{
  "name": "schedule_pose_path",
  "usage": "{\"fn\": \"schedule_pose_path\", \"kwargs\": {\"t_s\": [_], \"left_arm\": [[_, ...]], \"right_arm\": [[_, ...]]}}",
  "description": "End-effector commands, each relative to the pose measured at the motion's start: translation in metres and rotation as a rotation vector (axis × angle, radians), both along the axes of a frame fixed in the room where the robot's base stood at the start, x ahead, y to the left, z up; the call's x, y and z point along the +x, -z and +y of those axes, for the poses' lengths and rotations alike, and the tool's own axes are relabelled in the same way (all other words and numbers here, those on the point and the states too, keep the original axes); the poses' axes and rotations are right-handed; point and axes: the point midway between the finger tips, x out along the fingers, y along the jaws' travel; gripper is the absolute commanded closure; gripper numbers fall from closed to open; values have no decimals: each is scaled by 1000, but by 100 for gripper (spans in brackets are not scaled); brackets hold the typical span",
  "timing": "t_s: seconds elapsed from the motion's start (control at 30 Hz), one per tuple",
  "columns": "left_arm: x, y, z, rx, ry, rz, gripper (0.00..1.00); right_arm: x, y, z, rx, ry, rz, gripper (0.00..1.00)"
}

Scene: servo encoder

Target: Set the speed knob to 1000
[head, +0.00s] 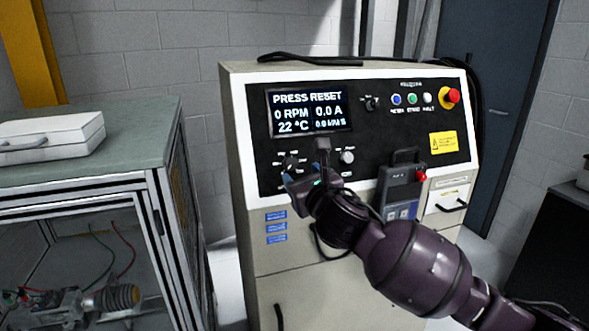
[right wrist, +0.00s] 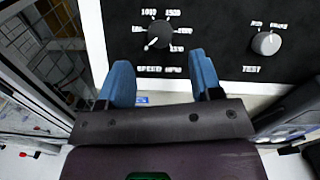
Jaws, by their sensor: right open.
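The speed knob (right wrist: 158,35) is a round black knob with a white pointer, on the black panel in the right wrist view. Its pointer aims to the lower left, away from the 1000 label (right wrist: 149,14) at the upper left of the dial. In the head view the knob (head: 291,162) is partly covered by my right gripper (head: 304,168). My right gripper (right wrist: 161,68) is open and empty, its blue fingers spread in front of the panel, just below the knob in the right wrist view. The display (head: 310,112) reads PRESS RESET, 0 RPM and 0.0 A. My left gripper is not in view.
The test knob (right wrist: 266,43) sits to the right of the speed knob. A red emergency button (head: 450,97), small push buttons (head: 412,99) and a dark handheld unit (head: 401,184) are also on the cabinet. A glass-sided bench (head: 130,135) with a white case (head: 50,137) stands left.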

Motion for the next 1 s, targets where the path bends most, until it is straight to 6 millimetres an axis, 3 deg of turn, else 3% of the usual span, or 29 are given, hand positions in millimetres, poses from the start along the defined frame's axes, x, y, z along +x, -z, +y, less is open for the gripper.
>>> {"fn": "schedule_pose_path", "kwargs": {"t_s": [0.33, 0.8, 1.0], "left_arm": [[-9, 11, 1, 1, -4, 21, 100], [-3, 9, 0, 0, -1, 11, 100], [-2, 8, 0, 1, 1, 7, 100]], "right_arm": [[41, 0, 15, 1, 0, 0, 41], [50, 0, 18, 1, -1, 0, 41], [50, 0, 18, 1, 0, -1, 70]]}}
